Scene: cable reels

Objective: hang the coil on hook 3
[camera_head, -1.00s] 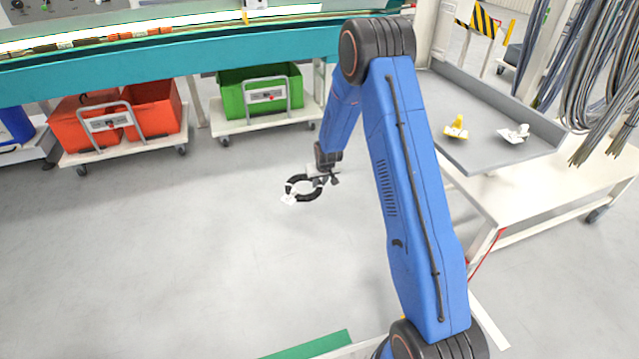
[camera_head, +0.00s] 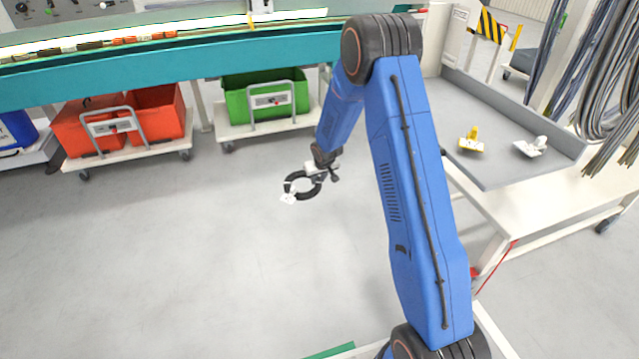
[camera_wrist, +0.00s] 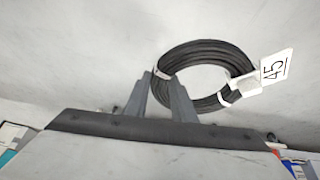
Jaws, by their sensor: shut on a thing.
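A black coil (camera_head: 309,193) with a white tag hangs in my gripper (camera_head: 318,172), out over the open floor in the head view. In the wrist view the coil (camera_wrist: 214,44) is a ring of black cable bound with white ties, and its tag (camera_wrist: 275,67) reads 45. My gripper (camera_wrist: 166,80) is shut on the near left side of the ring, with a finger on each side of the cable. The coil touches nothing else that I can see. No numbered hook can be made out in either view.
A grey tray table (camera_head: 500,165) at the right holds a yellow piece (camera_head: 471,141) and a white piece (camera_head: 532,147). Grey cables (camera_head: 610,85) hang at the far right. Carts with red bins (camera_head: 157,112) and a green bin (camera_head: 262,95) stand under a teal beam (camera_head: 170,75). The middle floor is clear.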

